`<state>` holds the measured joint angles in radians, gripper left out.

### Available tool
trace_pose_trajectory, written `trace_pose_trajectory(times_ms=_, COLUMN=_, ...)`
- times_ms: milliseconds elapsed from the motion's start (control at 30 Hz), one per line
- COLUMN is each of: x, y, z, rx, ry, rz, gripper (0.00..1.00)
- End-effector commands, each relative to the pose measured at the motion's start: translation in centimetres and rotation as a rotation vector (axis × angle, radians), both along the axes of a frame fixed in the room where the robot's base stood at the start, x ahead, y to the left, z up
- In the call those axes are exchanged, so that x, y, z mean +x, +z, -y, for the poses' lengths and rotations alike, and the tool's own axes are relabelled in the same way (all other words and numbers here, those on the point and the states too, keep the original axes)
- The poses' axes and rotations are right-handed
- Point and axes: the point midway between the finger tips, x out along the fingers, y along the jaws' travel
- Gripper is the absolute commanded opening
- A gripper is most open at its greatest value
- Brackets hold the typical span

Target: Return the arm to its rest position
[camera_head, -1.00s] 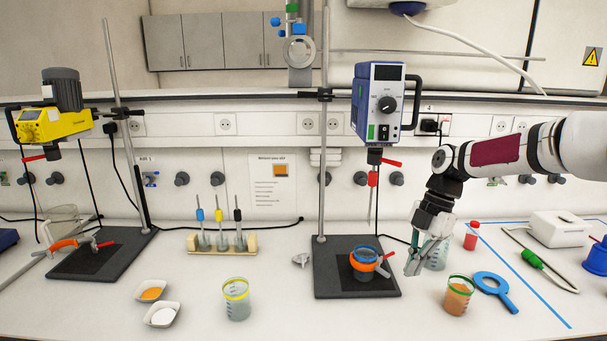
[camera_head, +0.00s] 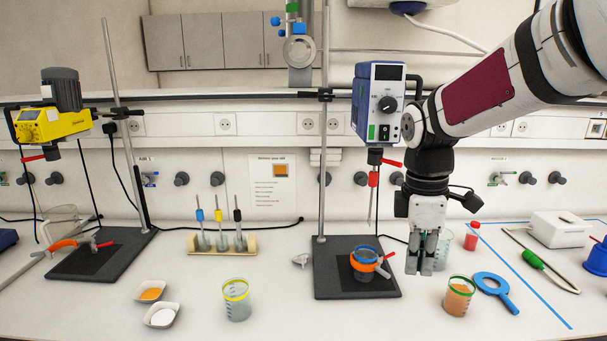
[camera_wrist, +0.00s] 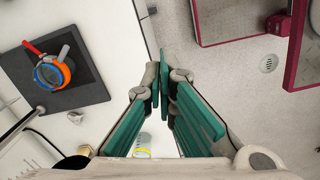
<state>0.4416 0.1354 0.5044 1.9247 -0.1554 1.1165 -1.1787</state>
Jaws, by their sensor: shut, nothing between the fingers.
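My gripper (camera_head: 420,268) is shut and empty in the head view. It points down above the bench between the blue stirrer's base and the beaker of orange-brown liquid. The wrist view shows its teal-padded fingers (camera_wrist: 163,100) close together at the tips. My arm comes in from the upper right and passes in front of the wall and part of the blue stirrer. A clear beaker (camera_head: 443,248) stands behind the gripper and is partly hidden by it.
The blue overhead stirrer (camera_head: 379,100) stands over a dark base plate (camera_head: 330,279) with a blue-and-orange-ringed vessel (camera_head: 364,262). The orange-brown beaker (camera_head: 458,296), a blue ring tool (camera_head: 494,288) and a red-capped bottle (camera_head: 472,236) are to the right. A yellow-rimmed beaker (camera_head: 237,300) is left.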

Motion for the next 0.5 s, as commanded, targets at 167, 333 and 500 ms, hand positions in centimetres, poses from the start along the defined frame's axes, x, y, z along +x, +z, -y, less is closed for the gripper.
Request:
trace_pose_trajectory(times_ms=167, x=-4.6, y=3.0, z=-0.6, rx=-0.043, ry=-0.288, rz=0.136, gripper=0.00)
trace_pose_trajectory(times_ms=333, x=-9.0, y=5.0, z=-0.7, rx=-0.006, ry=-0.572, rz=0.270, gripper=0.00)
trace_pose_trajectory(times_ms=500, x=-13.3, y=6.0, z=-0.8, rx=0.102, ry=-0.852, rz=0.390, gripper=0.00)
